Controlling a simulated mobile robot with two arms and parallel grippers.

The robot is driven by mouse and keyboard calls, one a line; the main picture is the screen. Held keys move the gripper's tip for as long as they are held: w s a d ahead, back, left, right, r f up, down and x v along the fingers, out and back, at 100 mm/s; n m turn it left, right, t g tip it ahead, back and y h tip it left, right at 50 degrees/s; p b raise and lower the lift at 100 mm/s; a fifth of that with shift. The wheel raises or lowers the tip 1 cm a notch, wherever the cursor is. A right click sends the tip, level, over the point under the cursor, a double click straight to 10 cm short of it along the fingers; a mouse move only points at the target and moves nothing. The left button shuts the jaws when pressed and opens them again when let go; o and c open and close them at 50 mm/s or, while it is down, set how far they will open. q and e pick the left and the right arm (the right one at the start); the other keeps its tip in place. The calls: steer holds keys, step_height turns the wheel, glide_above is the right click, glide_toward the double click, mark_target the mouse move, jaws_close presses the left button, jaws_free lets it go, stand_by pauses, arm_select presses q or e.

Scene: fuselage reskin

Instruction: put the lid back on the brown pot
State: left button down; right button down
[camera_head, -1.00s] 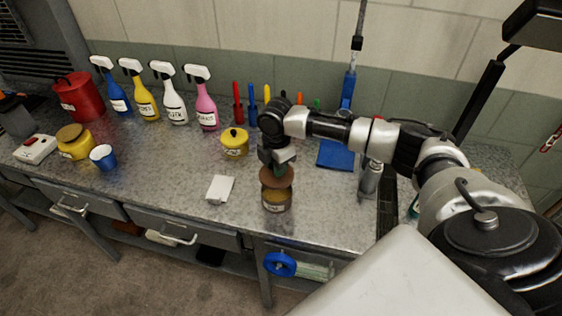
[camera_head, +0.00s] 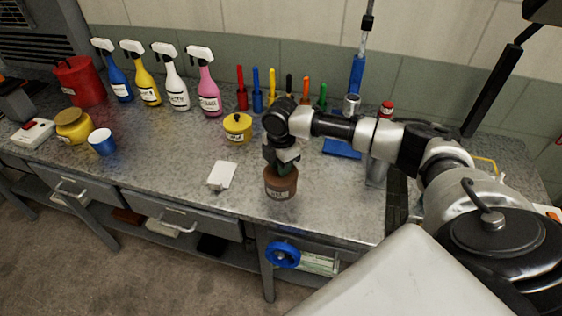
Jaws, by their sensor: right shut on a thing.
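The brown pot (camera_head: 280,190), with a pale label, stands upright on the grey workbench near its front edge. Its brown lid (camera_head: 291,177) is at the top of the pot, level and over the mouth, with no clear gap visible between them. My right gripper (camera_head: 283,168) points down from above and is shut on the lid. The gripper hides the middle of the lid, so I cannot tell whether it is fully seated. My left gripper is not in view.
A blue cup (camera_head: 102,141), a yellow jar (camera_head: 73,126) and spray bottles (camera_head: 209,90) stand further left. Colored markers (camera_head: 257,92) line the back.

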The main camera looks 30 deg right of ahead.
steer(key=shift+p, duration=0.9)
stand_by(1.2)
steer(key=shift+f, duration=0.2)
stand_by(0.9)
steer(key=shift+p, duration=0.6)
stand_by(0.4)
steer(key=shift+c, duration=2)
jaws_free()
